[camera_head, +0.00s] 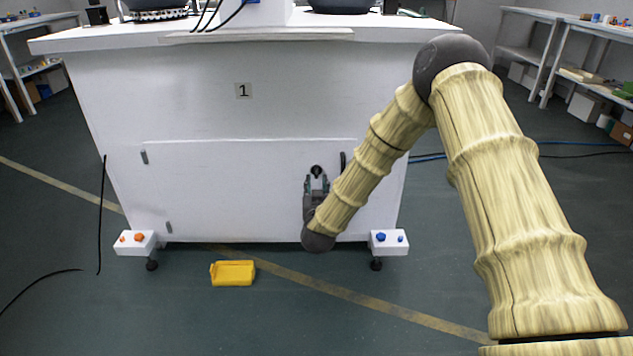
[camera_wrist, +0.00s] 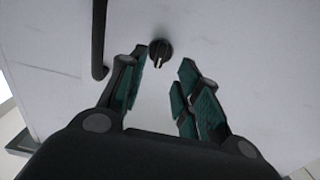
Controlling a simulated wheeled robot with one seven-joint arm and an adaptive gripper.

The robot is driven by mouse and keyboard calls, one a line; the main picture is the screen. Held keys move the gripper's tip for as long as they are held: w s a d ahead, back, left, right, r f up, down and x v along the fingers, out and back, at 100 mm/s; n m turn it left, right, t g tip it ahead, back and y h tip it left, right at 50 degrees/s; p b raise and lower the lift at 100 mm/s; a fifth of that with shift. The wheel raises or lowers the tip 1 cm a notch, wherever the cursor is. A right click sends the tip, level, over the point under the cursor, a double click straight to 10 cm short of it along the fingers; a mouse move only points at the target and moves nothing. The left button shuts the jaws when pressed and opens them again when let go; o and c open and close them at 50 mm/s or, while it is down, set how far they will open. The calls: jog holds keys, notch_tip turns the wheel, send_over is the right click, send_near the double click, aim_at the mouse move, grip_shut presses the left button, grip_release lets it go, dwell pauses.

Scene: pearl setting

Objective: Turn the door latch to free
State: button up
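The door latch (camera_wrist: 160,52) is a small dark round knob with a raised grip on a white door. In the head view the latch (camera_head: 316,170) sits at the upper right of the door panel (camera_head: 230,190), just above my gripper (camera_head: 317,186). In the wrist view my gripper (camera_wrist: 160,82) is open, its green-padded fingers spread apart. The latch lies slightly beyond the fingertips, between their lines and nearer the left finger. Nothing is held. I cannot tell whether a fingertip touches the door.
A dark vertical handle (camera_head: 343,161) is right of the latch; it also shows in the wrist view (camera_wrist: 99,40). Small white boxes with orange (camera_head: 135,242) and blue (camera_head: 389,242) knobs flank the cabinet base. A yellow bin (camera_head: 232,273) lies on the floor.

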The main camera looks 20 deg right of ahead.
aim_at(317, 174)
jog(key=b+x, duration=0.1)
jog(key=x, duration=0.3)
jog(key=shift+f, duration=0.15)
jog(key=shift+b+x, duration=0.5)
jog(key=shift+x, duration=0.25)
grip_shut()
